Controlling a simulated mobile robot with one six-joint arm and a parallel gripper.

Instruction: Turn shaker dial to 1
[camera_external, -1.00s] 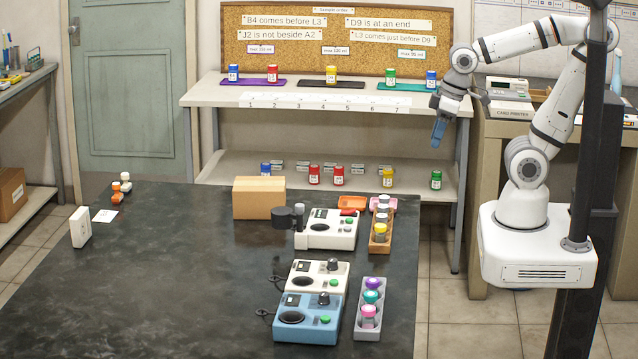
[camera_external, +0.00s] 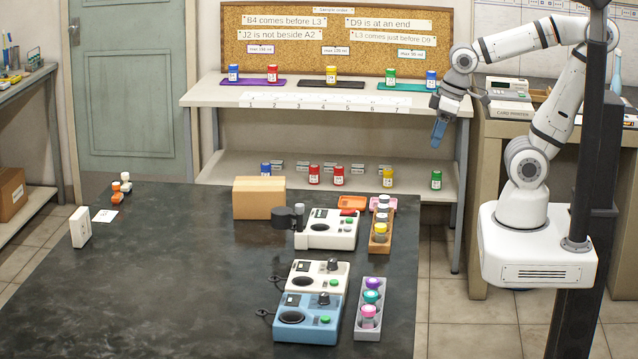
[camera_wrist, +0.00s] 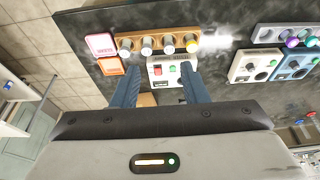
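Two devices with black dials stand at the front of the dark bench: a white one (camera_external: 307,275) and, in front of it, a blue one (camera_external: 300,322). Each has a round dark plate, a green button and a dial at its upper right. I cannot tell which is the shaker, and the dial marks are too small to read. Both show at the right of the wrist view, white (camera_wrist: 244,68) and blue (camera_wrist: 292,68). My gripper (camera_external: 438,133) hangs beyond the bench's far right corner, far from both. Its blue fingers (camera_wrist: 160,85) are apart and empty.
A third white device (camera_external: 335,231) with red and green buttons stands farther back. Next to it is an orange rack (camera_external: 380,246) of vials. A grey rack (camera_external: 367,345) stands right of the dial devices. A cardboard box (camera_external: 258,198) is at the back.

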